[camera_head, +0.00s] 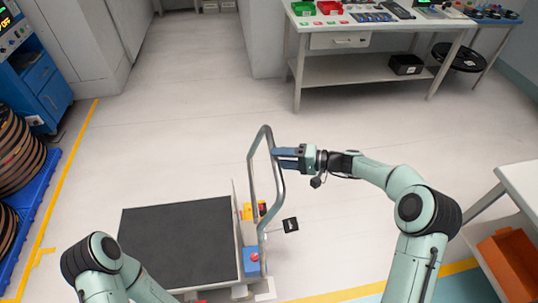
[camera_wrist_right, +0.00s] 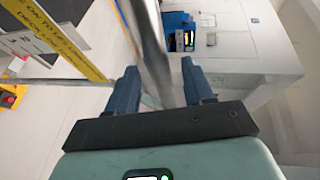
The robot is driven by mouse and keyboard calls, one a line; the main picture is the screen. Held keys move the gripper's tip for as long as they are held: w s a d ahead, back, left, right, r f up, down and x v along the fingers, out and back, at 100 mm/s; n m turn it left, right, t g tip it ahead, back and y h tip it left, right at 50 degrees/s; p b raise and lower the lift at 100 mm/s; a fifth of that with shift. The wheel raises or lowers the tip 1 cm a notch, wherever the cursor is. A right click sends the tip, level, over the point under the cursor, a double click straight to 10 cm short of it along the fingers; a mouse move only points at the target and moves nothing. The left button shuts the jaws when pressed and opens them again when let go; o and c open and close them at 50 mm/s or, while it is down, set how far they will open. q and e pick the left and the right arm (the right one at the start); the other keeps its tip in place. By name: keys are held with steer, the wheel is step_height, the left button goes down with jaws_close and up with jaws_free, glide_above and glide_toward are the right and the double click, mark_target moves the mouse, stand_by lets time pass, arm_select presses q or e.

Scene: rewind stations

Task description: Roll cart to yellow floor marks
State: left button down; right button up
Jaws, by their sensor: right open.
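The cart (camera_head: 180,238) has a flat dark deck and stands at the lower middle of the head view. Its grey tubular handle (camera_head: 252,172) rises at the deck's right end. My right gripper (camera_head: 279,157) is at the upper part of the handle. In the right wrist view the handle bar (camera_wrist_right: 151,45) passes between the open blue fingers of the gripper (camera_wrist_right: 160,68). Whether a finger touches the bar is unclear. Yellow floor marks show as a line (camera_head: 72,173) with a short branch at left. My left arm shows at lower left, its gripper out of view.
A workbench (camera_head: 372,74) with bins and tools stands at the back right. A blue pallet (camera_head: 37,215) with stacked reels is at the left edge. A table with an orange bin (camera_head: 512,265) is at lower right. Floor between cart and workbench is clear.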

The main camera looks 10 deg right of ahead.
steer(key=shift+p+x, duration=0.3)
steer(key=shift+x, duration=1.8)
jaws_close()
